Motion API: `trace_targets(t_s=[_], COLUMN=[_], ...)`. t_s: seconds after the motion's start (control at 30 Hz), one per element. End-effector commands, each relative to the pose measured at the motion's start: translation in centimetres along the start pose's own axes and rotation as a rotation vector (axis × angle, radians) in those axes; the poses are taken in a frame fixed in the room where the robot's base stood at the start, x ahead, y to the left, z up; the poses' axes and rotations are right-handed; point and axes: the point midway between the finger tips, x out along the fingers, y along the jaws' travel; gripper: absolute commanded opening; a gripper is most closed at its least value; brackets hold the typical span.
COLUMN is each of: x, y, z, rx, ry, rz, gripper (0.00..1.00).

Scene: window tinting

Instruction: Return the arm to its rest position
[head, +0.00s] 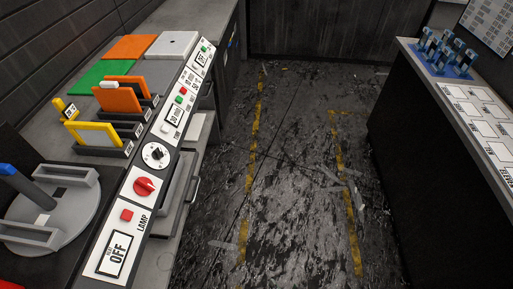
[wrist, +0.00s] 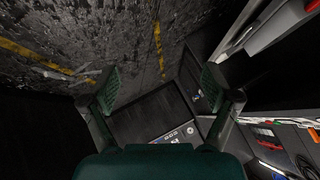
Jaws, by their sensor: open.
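My gripper (wrist: 163,100) shows in the wrist view with its two dark green fingers spread wide apart. Nothing is between the fingers. Past them lie the dark floor (wrist: 85,40) and a dark panel (wrist: 150,120). My gripper and arm do not show in the head view.
At left in the head view, a bench carries a control panel (head: 143,187), a round grey fixture (head: 88,225) and coloured plates (head: 130,46). At right, a counter (head: 404,50) holds a blue rack (head: 448,68). The scuffed floor (head: 290,190) between them is free of large objects.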

Motion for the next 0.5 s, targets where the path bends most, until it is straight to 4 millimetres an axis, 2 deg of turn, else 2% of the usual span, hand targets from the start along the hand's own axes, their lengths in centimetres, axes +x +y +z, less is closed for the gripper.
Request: trace_targets(t_s=[0.03,0.23,0.5], x=[-1.9,-9.5,-20.5], y=[0.6,1.7,0.9], z=[0.5,0.7,-0.6], rx=[-0.014,-0.096,-0.221], ry=[0.031,0.173,0.357], rz=[0.014,0.059,0.113], gripper=[0.88,0.88,0.88])
